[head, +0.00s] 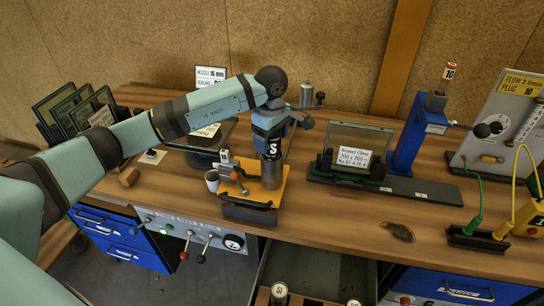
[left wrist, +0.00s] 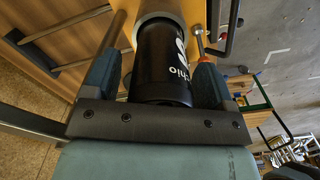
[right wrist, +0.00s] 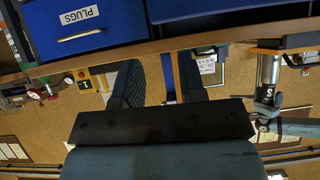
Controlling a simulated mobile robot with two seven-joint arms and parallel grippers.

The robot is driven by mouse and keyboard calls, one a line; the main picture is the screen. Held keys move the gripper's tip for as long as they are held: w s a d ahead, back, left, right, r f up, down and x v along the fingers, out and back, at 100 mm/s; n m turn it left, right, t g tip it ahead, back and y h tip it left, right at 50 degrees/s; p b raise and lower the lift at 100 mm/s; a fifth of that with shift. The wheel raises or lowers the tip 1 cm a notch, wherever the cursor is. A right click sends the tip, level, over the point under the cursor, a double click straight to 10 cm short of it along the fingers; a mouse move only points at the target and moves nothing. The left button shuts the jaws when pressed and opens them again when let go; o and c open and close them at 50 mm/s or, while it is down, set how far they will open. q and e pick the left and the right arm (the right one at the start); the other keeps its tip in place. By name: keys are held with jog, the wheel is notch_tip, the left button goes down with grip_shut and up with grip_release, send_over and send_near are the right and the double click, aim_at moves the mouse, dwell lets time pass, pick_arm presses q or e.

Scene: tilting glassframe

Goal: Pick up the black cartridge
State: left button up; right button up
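The black cartridge (head: 271,149) stands upright with its lower end in a silver cylinder (head: 271,175) on the orange fixture (head: 258,197) in the head view. A white S shows on it. In the left wrist view the black cartridge (left wrist: 161,65) lies between the fingers, white lettering facing the camera. My left gripper (left wrist: 157,70) reaches down around it from above. Its fingers are open, with a slim gap at the left finger; contact at the right finger is hard to tell. My right gripper (right wrist: 163,85) is open and empty, out of the head view.
A white cup (head: 212,181) stands left of the fixture. A glass frame (head: 357,147) in a dark holder stands to the right, with a blue stand (head: 410,140) beyond. A dark patch (head: 397,231) marks otherwise clear wood at right.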

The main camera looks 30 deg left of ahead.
pick_arm(q)
grip_shut()
notch_tip(320, 180, up, 20)
jog(key=b, duration=0.2)
jog(key=shift+b, duration=0.35)
dwell(0.4)
dwell(0.3)
